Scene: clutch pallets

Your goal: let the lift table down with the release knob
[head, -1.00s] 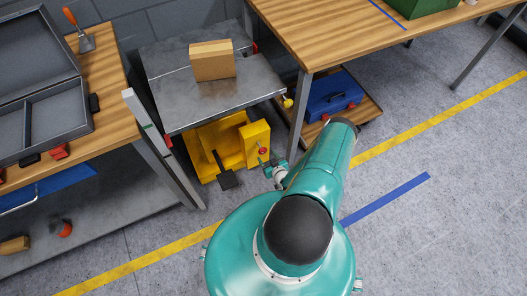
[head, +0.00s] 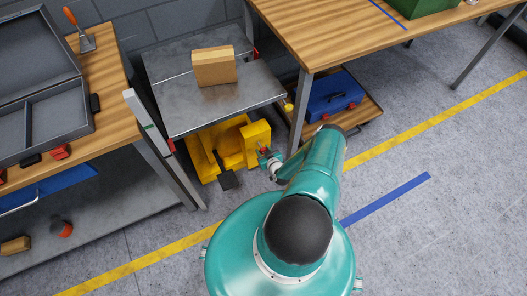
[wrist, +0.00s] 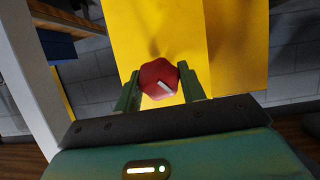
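The lift table has a grey steel top (head: 200,105) over a yellow base (head: 205,160); a cardboard box (head: 213,66) stands on the top. The release knob (wrist: 158,80) is red with a white mark and sits on a yellow face of the base. In the wrist view my gripper (wrist: 160,84) has one green finger on each side of the knob, close against it, so it looks shut on it. In the head view my gripper (head: 267,158) is at the base's right front, largely covering the knob.
A workbench with an open grey case (head: 45,130) stands to the left. A grey post (head: 150,130) stands by the lift table's left side. A wooden bench (head: 330,35) is at right, with a blue toolbox (head: 335,93) below. The floor at right is clear.

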